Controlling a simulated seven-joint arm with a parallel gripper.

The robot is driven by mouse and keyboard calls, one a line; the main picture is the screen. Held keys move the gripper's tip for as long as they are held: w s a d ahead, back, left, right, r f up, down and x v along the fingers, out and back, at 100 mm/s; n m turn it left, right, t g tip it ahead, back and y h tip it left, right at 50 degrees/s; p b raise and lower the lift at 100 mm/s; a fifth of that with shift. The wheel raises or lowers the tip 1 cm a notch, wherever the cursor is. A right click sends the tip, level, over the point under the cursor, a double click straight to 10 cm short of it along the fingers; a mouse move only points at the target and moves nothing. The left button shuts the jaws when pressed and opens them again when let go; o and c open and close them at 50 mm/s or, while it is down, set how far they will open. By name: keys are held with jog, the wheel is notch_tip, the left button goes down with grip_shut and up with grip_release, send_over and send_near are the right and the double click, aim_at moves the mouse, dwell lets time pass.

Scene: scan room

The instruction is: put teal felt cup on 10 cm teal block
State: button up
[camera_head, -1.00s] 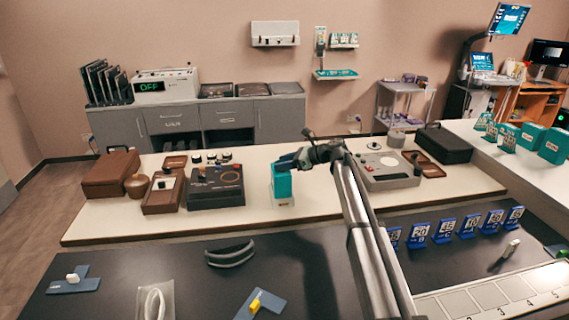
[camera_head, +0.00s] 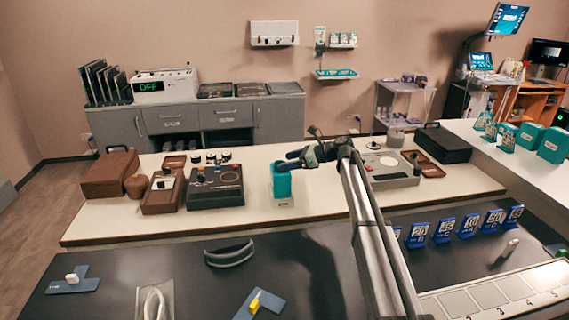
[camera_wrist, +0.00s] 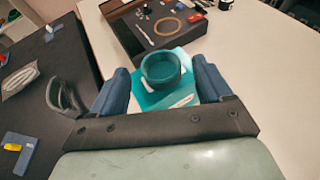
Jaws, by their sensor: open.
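The teal felt cup (camera_wrist: 166,70) stands upright, its round open mouth toward the wrist camera. It appears to rest on the flat teal top of the teal block (camera_wrist: 180,94), which has white patches. In the head view the teal block (camera_head: 283,187) stands on the cream table, with a pale part at its foot; the cup and block are hard to tell apart there. My gripper (camera_wrist: 160,68) is open, with one blue finger on each side of the cup in the wrist view and gaps between. In the head view my gripper (camera_head: 295,161) is at the stack's upper right.
Left of the stack are a dark control box (camera_head: 216,188) and brown boxes (camera_head: 110,174). A grey device (camera_head: 389,170) stands to the right. Blue number cards (camera_head: 467,228) line the dark front counter. The cream table near the stack's front is clear.

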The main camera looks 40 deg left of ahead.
jog(key=v, duration=0.9)
jog(key=shift+d, duration=0.2)
